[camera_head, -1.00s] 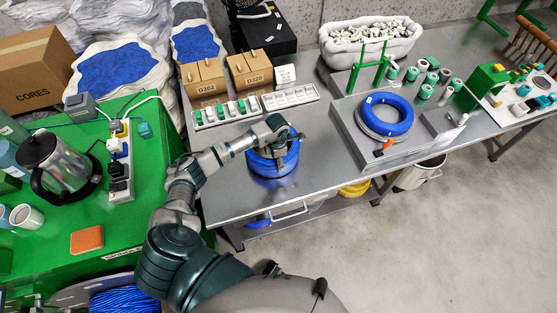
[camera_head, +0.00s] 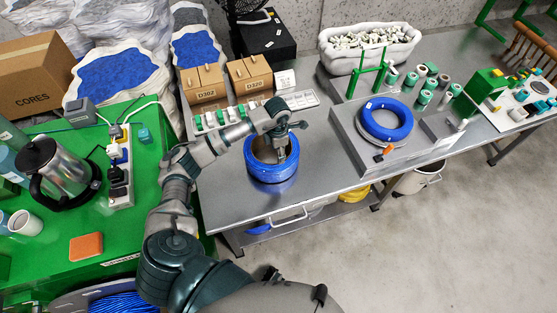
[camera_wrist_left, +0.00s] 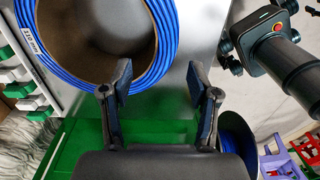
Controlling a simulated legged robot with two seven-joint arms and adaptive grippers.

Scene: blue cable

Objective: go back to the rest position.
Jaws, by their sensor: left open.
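My left gripper (camera_head: 284,151) is at the blue cable coil (camera_head: 271,172) on the metal table in the head view. Its fingers overlap the coil's opening in the picture. In the left wrist view the two fingers of the left gripper (camera_wrist_left: 160,88) are spread with nothing between them. The coil (camera_wrist_left: 168,32) fills the upper left there, its brown core hollow, and the fingertips appear near its lower right rim. I cannot tell the exact gap between fingers and coil. My right gripper is in neither view.
Another blue coil (camera_head: 387,119) lies on a grey stand to the right. A white parts rack (camera_head: 223,116) and cardboard boxes (camera_head: 249,74) stand behind. The green bench (camera_head: 60,260) at left carries a kettle (camera_head: 57,170) and a power strip (camera_head: 119,165). Bare tabletop lies in front.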

